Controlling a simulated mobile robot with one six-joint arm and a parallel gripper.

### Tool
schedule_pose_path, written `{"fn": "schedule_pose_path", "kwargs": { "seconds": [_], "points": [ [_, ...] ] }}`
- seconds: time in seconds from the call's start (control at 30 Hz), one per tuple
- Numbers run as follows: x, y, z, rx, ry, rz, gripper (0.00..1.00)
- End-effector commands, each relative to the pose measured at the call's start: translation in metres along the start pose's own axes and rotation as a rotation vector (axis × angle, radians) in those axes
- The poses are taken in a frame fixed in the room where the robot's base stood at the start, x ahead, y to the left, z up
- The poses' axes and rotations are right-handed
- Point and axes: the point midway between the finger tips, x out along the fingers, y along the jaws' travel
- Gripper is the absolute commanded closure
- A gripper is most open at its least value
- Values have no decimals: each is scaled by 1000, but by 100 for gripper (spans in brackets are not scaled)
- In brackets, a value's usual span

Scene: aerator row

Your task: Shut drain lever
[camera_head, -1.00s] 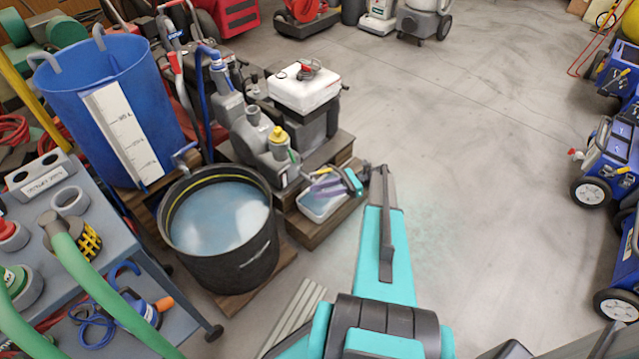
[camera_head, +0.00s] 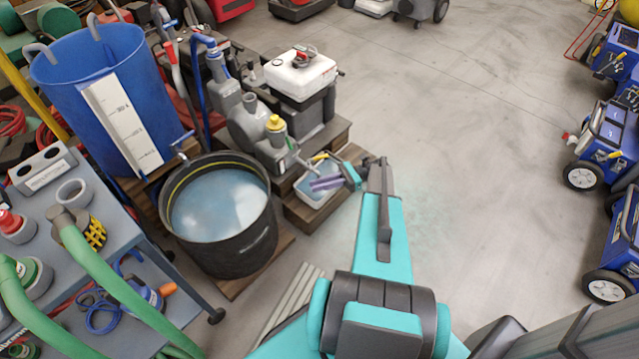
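A small yellow lever (camera_head: 320,157), likely the drain lever, sits on a spout at the right side of the grey pump (camera_head: 262,135). It points up and to the right. A shallow white tray of liquid (camera_head: 312,200) stands below the spout on a wooden step. My gripper (camera_head: 322,183) reaches in from the right at the end of my teal arm, with its purplish fingers over the tray, just below the lever. The fingers look apart from the lever. They are too small to tell whether they are open or shut.
A black tub of water (camera_head: 236,255) stands left of the tray, with a blue measuring barrel (camera_head: 75,75) behind it. A grey bench (camera_head: 125,225) with green hoses is at left. Blue wheeled machines (camera_head: 610,150) line the right. The floor (camera_head: 480,120) between is clear.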

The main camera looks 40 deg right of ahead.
Motion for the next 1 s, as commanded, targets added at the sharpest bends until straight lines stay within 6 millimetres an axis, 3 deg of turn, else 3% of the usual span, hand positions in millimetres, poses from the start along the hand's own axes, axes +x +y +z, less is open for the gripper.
{"fn": "schedule_pose_path", "kwargs": {
  "seconds": [0.17,0.37,0.5,0.7,1.0],
  "points": [
    [19,6,-6,-10,36,20,100],
    [73,27,-30,-51,156,88,100],
    [120,54,-56,-109,281,172,100],
    [173,100,-95,-229,465,326,100],
    [215,176,-144,-460,705,617,100]
  ]
}}
